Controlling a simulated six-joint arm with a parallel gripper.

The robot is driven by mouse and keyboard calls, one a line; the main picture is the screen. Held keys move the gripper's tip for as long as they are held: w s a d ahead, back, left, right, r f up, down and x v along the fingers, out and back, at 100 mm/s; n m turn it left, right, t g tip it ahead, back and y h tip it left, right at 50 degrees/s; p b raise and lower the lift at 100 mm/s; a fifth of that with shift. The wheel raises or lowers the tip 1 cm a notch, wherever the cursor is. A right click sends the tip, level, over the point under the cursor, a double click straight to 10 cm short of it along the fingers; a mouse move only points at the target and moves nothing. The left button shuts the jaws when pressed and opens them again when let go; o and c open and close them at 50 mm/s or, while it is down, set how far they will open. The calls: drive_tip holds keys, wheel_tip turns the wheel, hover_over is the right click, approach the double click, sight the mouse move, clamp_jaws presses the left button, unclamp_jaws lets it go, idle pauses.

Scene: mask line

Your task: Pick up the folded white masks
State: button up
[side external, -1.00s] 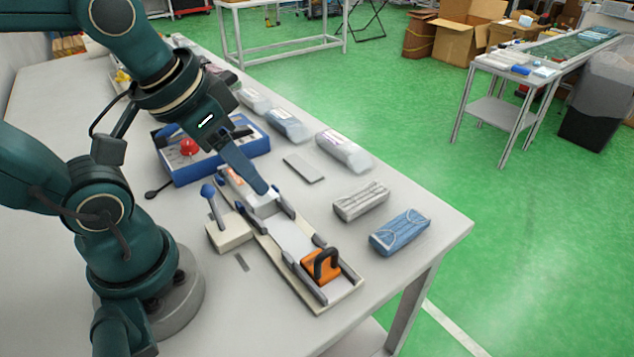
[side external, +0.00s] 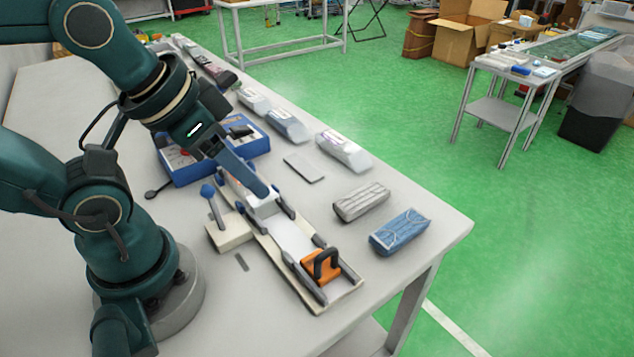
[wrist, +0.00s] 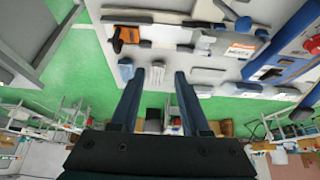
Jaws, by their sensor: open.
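The folded white masks (side external: 361,202) lie as a pale, pleated stack on the table, right of the long fixture. In the wrist view the white stack (wrist: 157,74) appears between the fingertips, at a distance beyond them. A folded blue mask stack (side external: 401,232) lies nearer the table's right corner and shows left of the white one in the wrist view (wrist: 126,71). My gripper (side external: 263,191) is over the upper part of the fixture, left of the white masks and apart from them. Its two fingers (wrist: 158,76) are spread and empty.
The fixture (side external: 290,238) has rails and an orange block with a black handle (side external: 321,266). A blue control box (side external: 190,172) with a red button stands behind it. Several wrapped packs (side external: 343,151) line the back edge. A flat grey plate (side external: 304,168) lies between.

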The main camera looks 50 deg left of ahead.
drive_tip(key=o, duration=0.7)
drive_tip(key=w+r, duration=0.5)
drive_tip(key=g, duration=0.6)
hover_over(357, 199)
wheel_tip(357, 199, down, 14)
drive_tip(key=shift+w+f, duration=0.1)
drive_tip(key=shift+f, duration=2.65)
